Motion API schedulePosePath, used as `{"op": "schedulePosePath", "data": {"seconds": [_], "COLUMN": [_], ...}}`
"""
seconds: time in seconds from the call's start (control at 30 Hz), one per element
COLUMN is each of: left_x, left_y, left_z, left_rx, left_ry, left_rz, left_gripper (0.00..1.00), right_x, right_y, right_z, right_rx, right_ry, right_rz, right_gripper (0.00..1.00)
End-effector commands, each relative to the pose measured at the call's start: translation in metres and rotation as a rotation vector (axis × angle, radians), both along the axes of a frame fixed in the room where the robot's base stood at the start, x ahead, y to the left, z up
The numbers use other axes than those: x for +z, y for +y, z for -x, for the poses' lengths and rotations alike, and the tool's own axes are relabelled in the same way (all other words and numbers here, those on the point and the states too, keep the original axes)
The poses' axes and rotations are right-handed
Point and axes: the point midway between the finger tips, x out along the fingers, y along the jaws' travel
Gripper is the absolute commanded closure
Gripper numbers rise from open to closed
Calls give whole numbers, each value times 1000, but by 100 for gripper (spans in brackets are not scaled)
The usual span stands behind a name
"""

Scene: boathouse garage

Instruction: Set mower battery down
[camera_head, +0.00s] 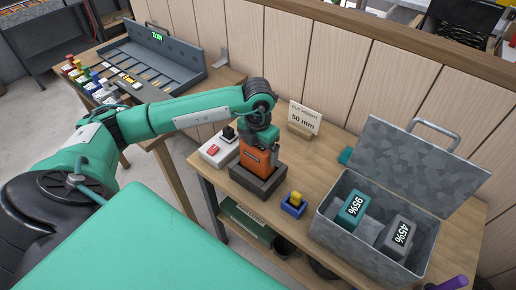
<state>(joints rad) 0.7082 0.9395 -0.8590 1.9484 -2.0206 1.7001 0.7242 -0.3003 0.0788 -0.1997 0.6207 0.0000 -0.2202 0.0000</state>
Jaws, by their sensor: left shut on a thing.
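The mower battery, an orange block (256,157), is upright at the left part of the wooden workbench. Its lower end meets a dark grey base (258,181); I cannot tell whether it sits fully down in it. My left gripper (259,142) is above the battery and shut on its top, with the fingers partly hidden by the wrist. My right gripper is not in view.
A white box with a red button (214,150) stands left of the battery, a blue tray with a yellow piece (293,204) to the right. An open metal box (345,238) holds blocks marked 95% and 45%. A "50 mm" sign (304,118) stands behind.

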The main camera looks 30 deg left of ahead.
Motion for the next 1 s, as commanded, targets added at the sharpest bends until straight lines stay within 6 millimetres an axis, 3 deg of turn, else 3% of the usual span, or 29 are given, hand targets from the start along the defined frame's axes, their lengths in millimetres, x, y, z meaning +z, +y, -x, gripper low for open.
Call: {"op": "schedulePosePath", "data": {"seconds": [0.5,0.53,0.57,0.83,1.0], "left_x": [-3,-3,-3,-3,14], "left_y": [0,0,0,0,0], "left_z": [-1,-1,-1,0,-1], "left_rx": [0,0,0,0,0], "left_ry": [-3,-3,-3,1,-4], "left_rz": [0,0,0,0,0], "left_gripper": [64,7,1,0,0], "right_x": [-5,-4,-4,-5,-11], "right_y": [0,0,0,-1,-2], "right_z": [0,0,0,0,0], "right_rx": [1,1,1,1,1], "right_ry": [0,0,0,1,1], "right_rz": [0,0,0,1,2], "right_gripper": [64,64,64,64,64]}}
